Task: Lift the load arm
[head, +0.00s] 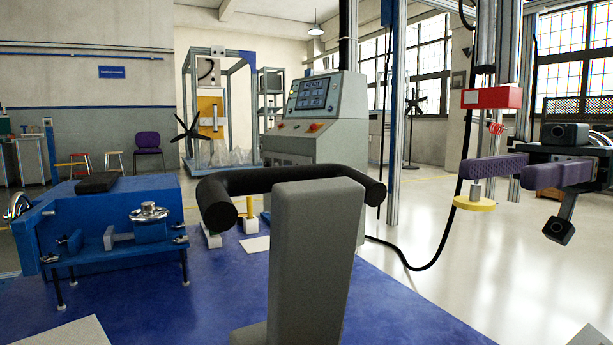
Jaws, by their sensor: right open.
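A round yellow pad (475,203) on a short pale stem is lower down. I take this assembly to be the load arm, but no label confirms it. My right gripper (496,174) comes in from the right with purple fingers apart, empty. One finger overlaps the stem above the yellow pad; I cannot tell whether they touch. My left gripper is not in view.
A grey upright (312,260) with a black curved bar (280,180) behind it fills the near middle. A blue fixture (110,220) stands left on the blue mat (190,300). A control console (320,115) stands behind. A black cable (430,262) crosses the pale floor right.

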